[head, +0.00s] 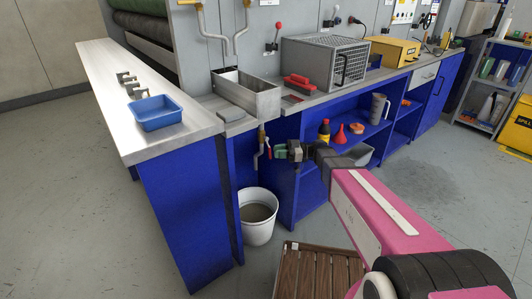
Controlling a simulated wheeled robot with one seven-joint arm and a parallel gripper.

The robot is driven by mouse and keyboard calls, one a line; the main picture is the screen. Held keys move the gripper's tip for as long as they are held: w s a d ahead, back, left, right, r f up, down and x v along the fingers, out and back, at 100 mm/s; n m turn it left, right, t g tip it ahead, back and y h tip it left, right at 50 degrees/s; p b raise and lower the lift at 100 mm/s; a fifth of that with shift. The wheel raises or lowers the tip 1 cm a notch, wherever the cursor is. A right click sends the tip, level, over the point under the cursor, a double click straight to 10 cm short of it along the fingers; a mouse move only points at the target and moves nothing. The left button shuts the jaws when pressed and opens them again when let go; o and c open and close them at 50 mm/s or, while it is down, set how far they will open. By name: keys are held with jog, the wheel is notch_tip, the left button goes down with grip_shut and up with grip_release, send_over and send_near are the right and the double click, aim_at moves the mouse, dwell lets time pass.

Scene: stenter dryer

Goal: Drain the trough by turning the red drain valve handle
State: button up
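The metal trough (262,100) sits at the bench corner, left of centre in the head view. A brass drain pipe (261,135) comes down below it. The small red drain valve handle (269,149) is on this pipe and points downward. My gripper (275,151) reaches in from the right, with its tip right at the handle. I cannot tell whether it touches the handle or whether its fingers are open or shut. A white bucket (258,232) stands on the floor under the pipe, with murky grey liquid in it.
A blue tray (156,112) and several small metal clamps lie on the left bench (100,65). A slatted wooden platform (318,273) is on the floor in front. Blue cabinet shelves (350,140) with a bottle and red funnel lie behind my arm. Open floor is at right.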

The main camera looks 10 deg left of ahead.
jog(key=x, duration=0.5)
jog(key=shift+s+a, duration=0.1)
jog(key=shift+a, duration=0.25)
grip_shut()
